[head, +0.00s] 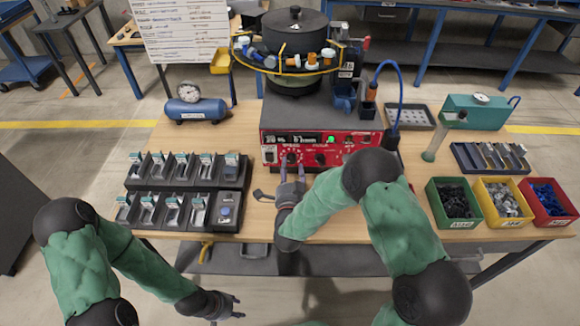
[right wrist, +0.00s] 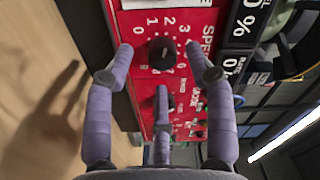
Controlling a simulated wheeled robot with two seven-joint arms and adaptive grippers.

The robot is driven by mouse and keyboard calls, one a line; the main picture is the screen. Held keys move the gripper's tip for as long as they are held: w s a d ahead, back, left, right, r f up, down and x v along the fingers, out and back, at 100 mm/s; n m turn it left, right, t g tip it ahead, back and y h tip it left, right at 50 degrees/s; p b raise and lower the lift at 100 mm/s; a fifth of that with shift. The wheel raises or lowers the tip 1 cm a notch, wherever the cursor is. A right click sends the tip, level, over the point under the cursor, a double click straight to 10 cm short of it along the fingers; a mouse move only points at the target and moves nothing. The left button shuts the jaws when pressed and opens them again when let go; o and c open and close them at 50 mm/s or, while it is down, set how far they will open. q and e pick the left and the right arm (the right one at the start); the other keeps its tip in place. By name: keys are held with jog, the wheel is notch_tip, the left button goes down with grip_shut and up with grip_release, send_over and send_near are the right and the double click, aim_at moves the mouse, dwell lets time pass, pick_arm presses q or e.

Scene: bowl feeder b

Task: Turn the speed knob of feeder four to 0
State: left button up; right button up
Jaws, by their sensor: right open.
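The feeder's control box has a red front panel (head: 348,152) facing me. Its black speed knob (right wrist: 162,53) sits beside the SPEED lettering and a dial of printed numbers. Where its pointer stands is too unclear to tell. My right gripper (head: 291,165) is open at the panel's left part. I cannot read a feeder number.
A second black knob (right wrist: 162,98) is close beside the speed knob. A black bowl (head: 296,35) stands on top. Black fixture racks (head: 180,209) lie left; green, yellow and red bins (head: 455,220) stand right. A blue cable (head: 396,85) runs beside the box.

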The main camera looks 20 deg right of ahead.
jog(key=shift+x, duration=1.2)
jog(key=c, duration=1.1)
jog(key=n+b, duration=0.1)
jog(key=n, duration=0.5)
jog(key=shift+s+f+n, duration=0.1)
jog(key=shift+f+n, duration=0.05)
jog(key=shift+n, duration=0.15)
grip_shut()
jog(key=n, duration=0.4)
jog(key=shift+f, duration=0.1)
jog(key=shift+s+n, duration=0.1)
jog(key=shift+n, duration=0.6)
